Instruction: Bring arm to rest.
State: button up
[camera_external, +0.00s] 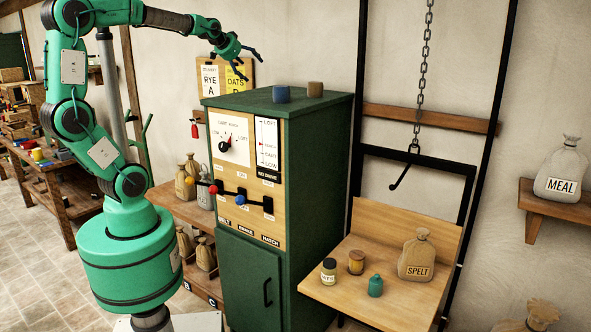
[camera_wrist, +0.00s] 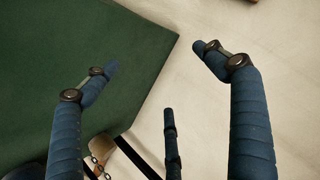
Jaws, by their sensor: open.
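My green arm reaches up and over toward the control cabinet in the external view. My gripper (camera_external: 249,66) is open and empty, above the back left of the cabinet top and in front of the wall signs. In the wrist view my gripper's dark blue fingers (camera_wrist: 160,70) are spread apart with nothing between them. The green cabinet (camera_external: 325,140) has a dial, a gauge and several levers on its front panel; its green surface also fills the left of the wrist view (camera_wrist: 70,60).
A chain hook (camera_external: 405,172) hangs above a wooden platform (camera_external: 345,298) holding a spelt sack (camera_external: 416,256), a jar (camera_external: 328,271) and small containers. Shelves with sacks (camera_external: 188,180) stand behind my arm.

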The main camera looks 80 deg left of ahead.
jog(key=d+f+m+h, duration=0.1)
jog(key=d, duration=1)
jog(key=d+f+m+h, duration=0.1)
jog(key=d+f+h, duration=0.1)
jog(key=d, duration=0.9)
jog(key=d+f+m+h, duration=0.1)
jog(key=d+h, duration=0.1)
jog(key=d, duration=0.9)
jog(key=shift+w+f+t, duration=0.3)
jog(key=shift+f, duration=0.05)
jog(key=s+d+f+m+g+h+b, duration=0.1)
jog(key=s+d+f+b, duration=0.2)
jog(key=s+d+f, duration=0.4)
jog(key=s+d+f+m+g+h+b, duration=0.1)
jog(key=s+d+f+h+b, duration=0.1)
jog(key=s+d+f, duration=0.6)
notch_tip(320, 180, down, 5)
jog(key=shift+s+d+r+b, duration=0.2)
jog(key=shift+s+b, duration=0.45)
jog(key=shift+b, duration=0.25)
